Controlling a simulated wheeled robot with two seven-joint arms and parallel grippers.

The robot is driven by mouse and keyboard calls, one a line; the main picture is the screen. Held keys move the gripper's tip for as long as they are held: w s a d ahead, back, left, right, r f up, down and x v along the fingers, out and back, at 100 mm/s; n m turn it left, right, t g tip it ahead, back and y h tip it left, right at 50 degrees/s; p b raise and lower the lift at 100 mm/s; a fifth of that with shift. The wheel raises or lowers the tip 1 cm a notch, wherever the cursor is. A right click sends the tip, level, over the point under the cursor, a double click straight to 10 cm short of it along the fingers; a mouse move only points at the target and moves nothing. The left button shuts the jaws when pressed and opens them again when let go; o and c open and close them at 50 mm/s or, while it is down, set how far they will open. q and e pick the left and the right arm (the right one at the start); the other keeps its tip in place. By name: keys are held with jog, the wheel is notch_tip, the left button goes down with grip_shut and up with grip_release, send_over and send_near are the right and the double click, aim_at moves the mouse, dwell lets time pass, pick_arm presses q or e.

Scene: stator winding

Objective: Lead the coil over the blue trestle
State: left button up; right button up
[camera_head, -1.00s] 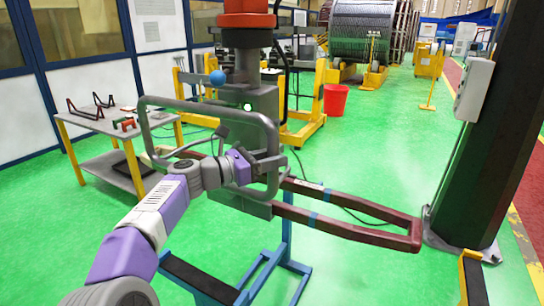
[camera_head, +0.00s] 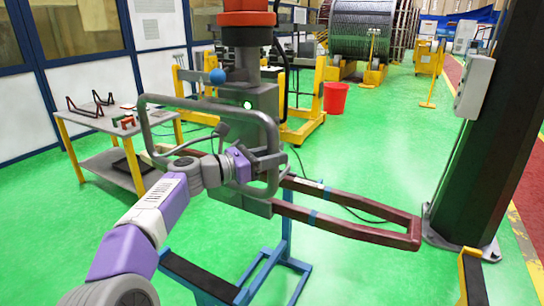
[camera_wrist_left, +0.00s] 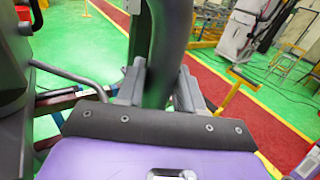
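The coil (camera_head: 345,228) is a long dark red loop with blue bands. It hangs level under the grey lifting device (camera_head: 262,100), its rounded end out to the right; its left part is partly hidden behind my arm. The blue trestle (camera_head: 275,262), with a black padded top bar (camera_head: 196,276), stands on the floor below and in front of the coil. The coil appears above it, apart from the pad. My left gripper (camera_head: 270,163) is shut on the device's grey tubular handle (camera_head: 207,104). The wrist view shows the fingers (camera_wrist_left: 160,80) on both sides of the tube. My right gripper is out of view.
A dark pillar (camera_head: 490,130) with a grey box stands at the right, close to the coil's end. A table (camera_head: 85,120) with small parts is at the left. A red bucket (camera_head: 335,99) and yellow stands (camera_head: 300,130) are behind. Green floor between is free.

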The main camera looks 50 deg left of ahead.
pick_arm(q)
jog(key=o, duration=0.5)
jog(key=p+v, duration=0.2)
jog(key=v, duration=0.5)
jog(key=shift+s, duration=0.3)
